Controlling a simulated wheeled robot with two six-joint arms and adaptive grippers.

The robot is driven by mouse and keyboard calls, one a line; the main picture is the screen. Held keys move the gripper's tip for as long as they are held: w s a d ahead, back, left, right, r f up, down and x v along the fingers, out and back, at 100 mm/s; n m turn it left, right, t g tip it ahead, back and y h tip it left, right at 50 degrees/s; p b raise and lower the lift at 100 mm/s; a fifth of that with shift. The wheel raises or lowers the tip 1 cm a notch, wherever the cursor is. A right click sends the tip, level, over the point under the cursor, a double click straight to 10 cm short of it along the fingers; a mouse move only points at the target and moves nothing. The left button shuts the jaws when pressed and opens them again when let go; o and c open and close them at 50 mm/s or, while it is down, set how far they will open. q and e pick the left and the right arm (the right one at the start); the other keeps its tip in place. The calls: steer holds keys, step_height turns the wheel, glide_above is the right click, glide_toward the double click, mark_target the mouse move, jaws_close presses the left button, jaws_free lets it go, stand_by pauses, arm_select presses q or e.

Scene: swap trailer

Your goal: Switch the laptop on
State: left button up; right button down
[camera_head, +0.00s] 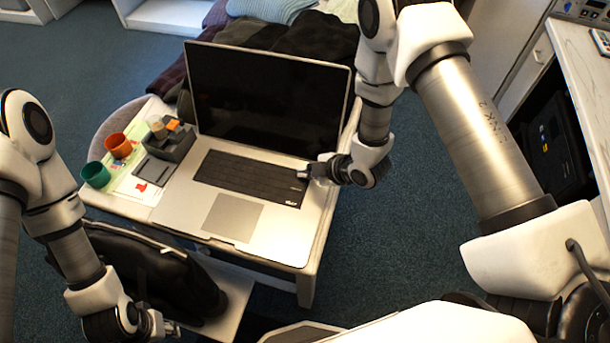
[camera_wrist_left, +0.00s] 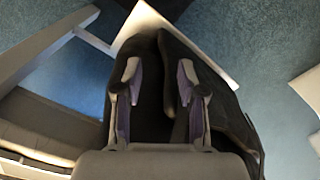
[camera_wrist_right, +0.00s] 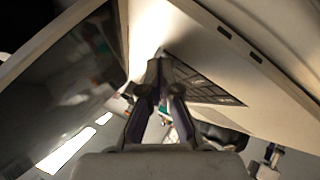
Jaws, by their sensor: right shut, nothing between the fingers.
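The silver laptop (camera_head: 169,213) lies open on a small table, its screen (camera_head: 264,97) dark and its black keyboard (camera_head: 250,177) facing me. My right gripper (camera_head: 303,173) is shut and empty at the right end of the keyboard, close to the upper right keys. Whether it touches a key cannot be told. In the right wrist view the shut fingertips (camera_wrist_right: 165,66) point at the keyboard (camera_wrist_right: 203,86), with the dark screen (camera_wrist_right: 70,90) to the left. My left gripper (camera_head: 172,328) is low at the left. Its fingers stand apart with nothing held in the left wrist view (camera_wrist_left: 160,75).
A green cup (camera_head: 96,175), an orange cup (camera_head: 118,146) and a grey organizer (camera_head: 171,143) stand left of the laptop. A black bag (camera_head: 150,265) is in front of the table, near my left gripper. A bed with dark bedding (camera_head: 300,38) is behind. A counter (camera_head: 585,85) stands right.

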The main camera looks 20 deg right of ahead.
stand_by(0.4)
steer(key=shift+r+p, duration=0.5)
steer(key=shift+r, duration=0.2)
step_height(320, 180, up, 5)
steer(key=p, duration=0.3)
steer(key=shift+p, duration=0.4)
